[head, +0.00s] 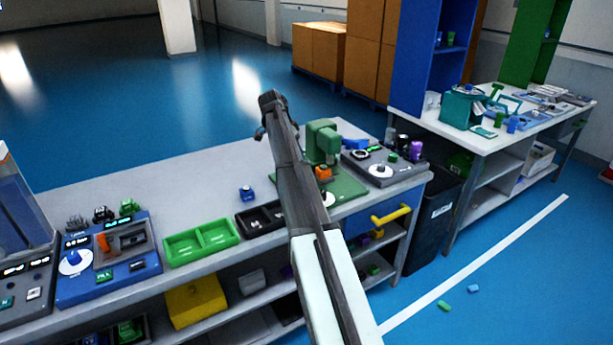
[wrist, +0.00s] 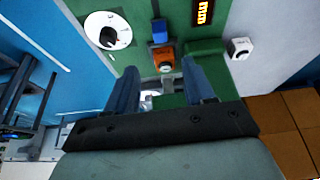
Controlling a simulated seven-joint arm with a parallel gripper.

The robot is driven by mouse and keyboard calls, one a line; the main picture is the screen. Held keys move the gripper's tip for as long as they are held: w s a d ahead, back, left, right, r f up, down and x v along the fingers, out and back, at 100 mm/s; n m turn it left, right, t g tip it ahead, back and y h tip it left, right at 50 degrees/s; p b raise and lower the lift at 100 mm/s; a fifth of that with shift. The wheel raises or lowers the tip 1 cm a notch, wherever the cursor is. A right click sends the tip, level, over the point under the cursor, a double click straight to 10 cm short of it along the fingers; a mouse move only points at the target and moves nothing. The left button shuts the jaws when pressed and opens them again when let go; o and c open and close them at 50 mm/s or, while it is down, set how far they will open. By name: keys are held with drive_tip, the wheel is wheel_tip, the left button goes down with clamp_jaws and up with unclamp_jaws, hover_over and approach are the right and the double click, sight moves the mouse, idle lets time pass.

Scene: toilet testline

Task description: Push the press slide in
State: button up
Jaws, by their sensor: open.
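The green press (head: 322,143) stands on a green base plate (head: 347,187) at the right end of the near bench, partly hidden behind my arm. An orange block (head: 323,173) sits at the press; it also shows in the wrist view (wrist: 166,66), beside a blue part (wrist: 160,32). I cannot tell for sure which part is the press slide; a small grey-white part shows low between the fingers. My gripper (wrist: 159,72) is open, its two dark blue fingers apart on either side of the orange block, with nothing visibly held. In the head view the fingers cannot be made out.
A white dial (wrist: 108,31) is on the green plate. Black bins (head: 261,219) and a green tray (head: 201,242) lie left of the press; a grey dial panel (head: 382,166) lies right. A blue drawer with a yellow handle (head: 391,214) is below.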

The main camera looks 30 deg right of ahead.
drive_tip(key=x, duration=1.3)
drive_tip(key=shift+f, duration=0.4)
clamp_jaws()
